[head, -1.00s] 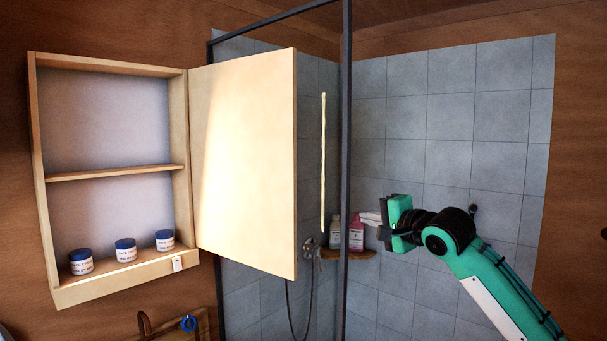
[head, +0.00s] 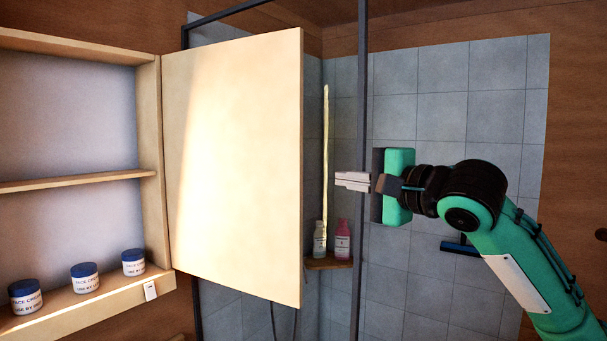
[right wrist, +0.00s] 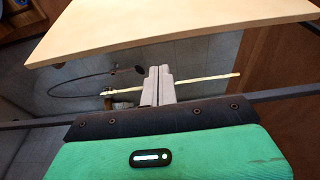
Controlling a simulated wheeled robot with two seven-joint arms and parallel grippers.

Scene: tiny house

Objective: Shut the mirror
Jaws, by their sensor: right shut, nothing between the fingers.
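The mirror door (head: 235,170) of the wall cabinet (head: 150,165) stands swung wide open, hinged on the cabinet's right side. Its plain wooden face shows in the head view. In the right wrist view the door (right wrist: 170,28) spans the top, beyond the fingertips. My right gripper (head: 340,181) is shut and empty, to the right of the door's free edge and apart from it in the head view. Its closed fingers also show in the right wrist view (right wrist: 158,75), pointing toward the door. My left gripper is not in view.
Several face cream jars (head: 85,277) stand on the cabinet's bottom shelf. A dark shower frame post (head: 362,260) rises just right of the door. Behind it, bottles (head: 342,240) stand on a small corner shelf (head: 328,263) against grey tiles.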

